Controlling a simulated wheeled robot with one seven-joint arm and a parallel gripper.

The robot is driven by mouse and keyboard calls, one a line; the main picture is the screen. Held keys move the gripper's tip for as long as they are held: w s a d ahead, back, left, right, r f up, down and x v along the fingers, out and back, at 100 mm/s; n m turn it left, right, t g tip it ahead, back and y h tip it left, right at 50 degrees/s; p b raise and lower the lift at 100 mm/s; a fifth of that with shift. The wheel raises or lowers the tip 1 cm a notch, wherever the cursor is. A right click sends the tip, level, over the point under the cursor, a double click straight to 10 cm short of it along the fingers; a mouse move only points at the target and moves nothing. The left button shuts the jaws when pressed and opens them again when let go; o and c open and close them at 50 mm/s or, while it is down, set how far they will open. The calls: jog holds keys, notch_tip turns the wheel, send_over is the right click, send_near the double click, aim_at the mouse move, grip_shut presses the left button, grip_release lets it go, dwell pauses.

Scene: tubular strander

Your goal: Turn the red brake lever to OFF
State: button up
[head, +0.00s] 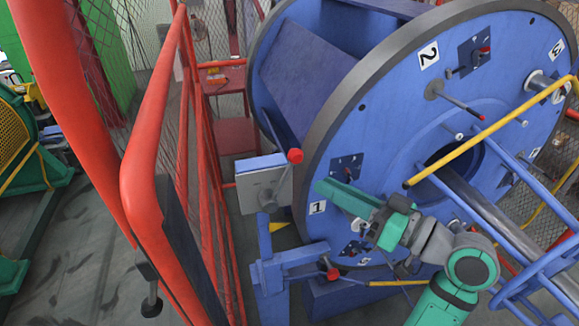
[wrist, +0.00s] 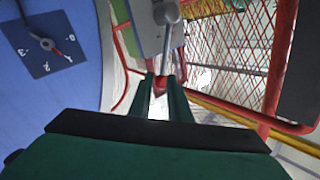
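The red brake lever has a red knob (head: 295,156) on a thin rod rising from the grey box (head: 262,185) left of the big blue disc. In the wrist view its grey pivot (wrist: 166,13) is at the top and the rod runs down to the red knob (wrist: 160,84), which appears between my fingertips. My gripper (head: 322,187) is open, with its green fingers pointing left toward the lever. In the head view the fingertips are right of and below the knob, apart from it. No ON or OFF marking is readable.
The blue disc (head: 385,120) with numbered dials stands close beside my gripper. A red guard frame (head: 150,130) with mesh is on the left. A yellow bar (head: 480,135) crosses above my arm. Another red-knobbed lever (head: 333,274) sits low on a blue stand.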

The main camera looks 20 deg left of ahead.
aim_at(289, 167)
jog(key=shift+n, duration=0.3)
jog(key=x, duration=1)
jog(key=shift+s+a+r, duration=0.2)
jog(key=shift+a+r, duration=0.05)
jog(key=shift+a, duration=0.1)
grip_shut()
